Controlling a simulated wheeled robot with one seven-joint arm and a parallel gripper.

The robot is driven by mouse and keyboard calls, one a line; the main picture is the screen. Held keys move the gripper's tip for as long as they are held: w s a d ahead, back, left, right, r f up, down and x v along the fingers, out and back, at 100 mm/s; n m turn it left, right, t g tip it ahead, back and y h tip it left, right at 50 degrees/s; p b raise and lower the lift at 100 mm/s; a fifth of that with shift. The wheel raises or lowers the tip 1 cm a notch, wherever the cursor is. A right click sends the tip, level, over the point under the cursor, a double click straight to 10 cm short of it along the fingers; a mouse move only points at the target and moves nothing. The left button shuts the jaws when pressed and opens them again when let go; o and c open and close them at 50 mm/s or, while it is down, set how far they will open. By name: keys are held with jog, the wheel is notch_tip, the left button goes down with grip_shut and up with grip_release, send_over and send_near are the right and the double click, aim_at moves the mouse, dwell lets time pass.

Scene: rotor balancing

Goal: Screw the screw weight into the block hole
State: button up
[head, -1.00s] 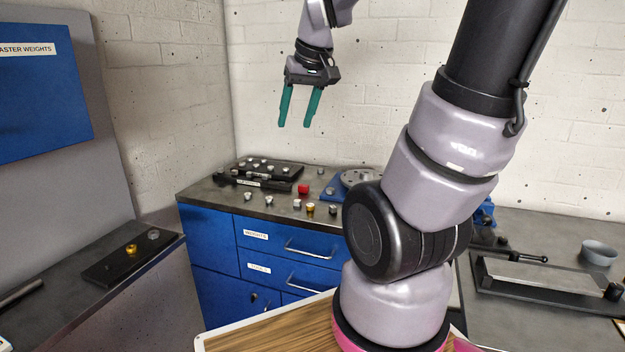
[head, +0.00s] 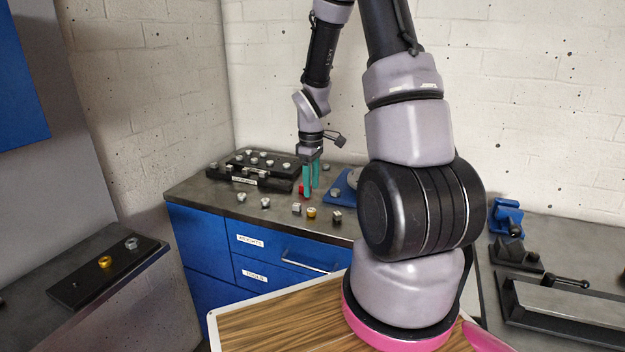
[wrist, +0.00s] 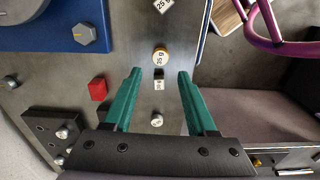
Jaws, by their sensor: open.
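My gripper (head: 311,191) is open and points down over the bench top in the head view. In the wrist view its teal fingers (wrist: 160,73) are spread, with nothing gripped. A small dark weight with a white label (wrist: 158,81) appears between the fingertips, and a gold weight marked 25 g (wrist: 160,56) lies just beyond them. The gold weight also shows in the head view (head: 311,213). A silver weight (wrist: 156,121) lies nearer the palm. A dark block with holes (wrist: 44,130) is at lower left, with a silver weight on it. Which weight is the screw weight is unclear.
A blue base (wrist: 40,38) with a grey hex piece (wrist: 83,34) is at upper left. A black rack (head: 262,163) holds several weights. A separate dark plate (head: 107,272) sits on the left bench.

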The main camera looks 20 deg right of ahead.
aim_at(311, 210)
jog(key=shift+f, duration=3.7)
jog(key=shift+c, duration=0.3)
grip_shut()
jog(key=shift+r, duration=2.5)
